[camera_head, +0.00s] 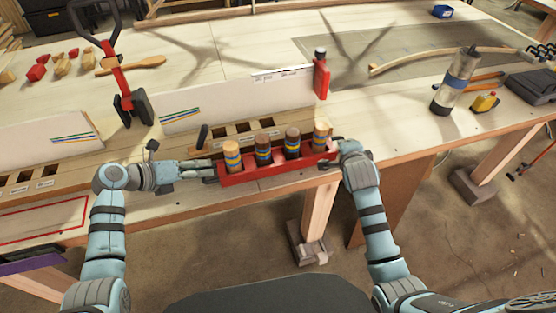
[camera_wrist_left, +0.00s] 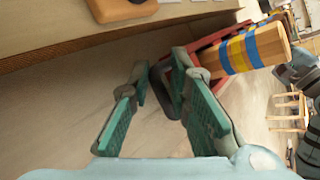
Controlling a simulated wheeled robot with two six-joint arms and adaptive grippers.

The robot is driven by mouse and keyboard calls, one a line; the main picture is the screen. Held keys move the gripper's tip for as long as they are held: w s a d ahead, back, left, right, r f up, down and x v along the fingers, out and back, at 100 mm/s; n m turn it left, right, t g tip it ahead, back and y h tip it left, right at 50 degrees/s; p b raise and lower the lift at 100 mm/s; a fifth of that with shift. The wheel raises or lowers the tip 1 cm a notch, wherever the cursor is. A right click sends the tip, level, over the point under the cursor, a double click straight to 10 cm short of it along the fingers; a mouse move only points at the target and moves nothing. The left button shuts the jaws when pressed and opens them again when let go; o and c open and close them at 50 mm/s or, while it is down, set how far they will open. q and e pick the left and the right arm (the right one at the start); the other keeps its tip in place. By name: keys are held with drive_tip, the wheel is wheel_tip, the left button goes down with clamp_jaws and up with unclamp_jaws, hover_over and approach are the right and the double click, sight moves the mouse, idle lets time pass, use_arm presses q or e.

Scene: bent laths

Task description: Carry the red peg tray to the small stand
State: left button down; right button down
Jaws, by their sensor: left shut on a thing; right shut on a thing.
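The red peg tray (camera_head: 275,170) is held at the bench's front edge, with several striped wooden pegs (camera_head: 262,148) upright in it. Its red side (camera_wrist_left: 212,42) and a striped peg (camera_wrist_left: 250,50) also show in the left wrist view. My left gripper (camera_head: 212,172) is at the tray's left end, its fingers (camera_wrist_left: 163,80) around a dark handle (camera_wrist_left: 168,98). My right gripper (camera_head: 338,150) is shut on the tray's right end; its fingertips are partly hidden. I cannot make out which thing is the small stand.
A slotted wooden rack (camera_head: 215,132) lies just behind the tray. A red-and-black clamp (camera_head: 122,85) and a red bottle-like tool (camera_head: 321,75) stand by white boards. A clear bottle (camera_head: 455,82) stands at the right. A red outline (camera_head: 40,222) marks the bench's left front.

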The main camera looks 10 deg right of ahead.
drive_tip(key=shift+r, duration=0.1)
